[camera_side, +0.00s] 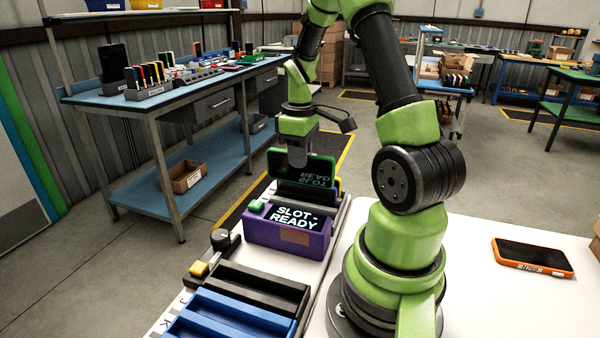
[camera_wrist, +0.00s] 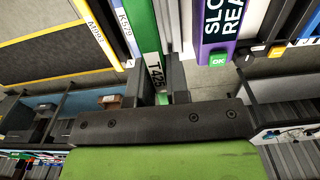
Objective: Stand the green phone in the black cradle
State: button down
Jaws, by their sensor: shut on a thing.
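My gripper (camera_side: 297,154) is shut on the green phone (camera_side: 318,169), which has a dark screen with inverted lettering. It hangs on edge just behind the purple "SLOT - READY" unit (camera_side: 305,243). In the wrist view, the phone's green edge (camera_wrist: 147,30), labelled T425, lies between my two fingers (camera_wrist: 160,85). A black slotted holder (camera_side: 262,290), which looks like the black cradle, is in front of the purple unit and is empty. The phone's lower edge is partly hidden, so I cannot tell whether it touches anything.
Yellow (camera_side: 338,187) and blue edges show close behind the held phone. Empty blue holders (camera_side: 225,312) lie in front of the black one. A black knob (camera_side: 220,239) and a yellow button (camera_side: 199,269) stand beside the row. An orange phone (camera_side: 532,257) lies on the white table at right.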

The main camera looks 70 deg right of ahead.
jog(key=r, duration=0.5)
jog(key=shift+w+a+r, duration=0.1)
jog(key=shift+a+r, duration=0.1)
jog(key=shift+r, duration=0.15)
jog(key=a, duration=2.1)
jog(key=shift+a+f, duration=0.15)
jog(key=shift+f, duration=2.3)
jog(key=shift+a+f, duration=0.15)
jog(key=shift+f, duration=2.35)
jog(key=shift+a+f, duration=0.15)
jog(key=shift+f, duration=2.3)
jog(key=shift+f, duration=0.25)
jog(key=c, duration=1)
grip_release()
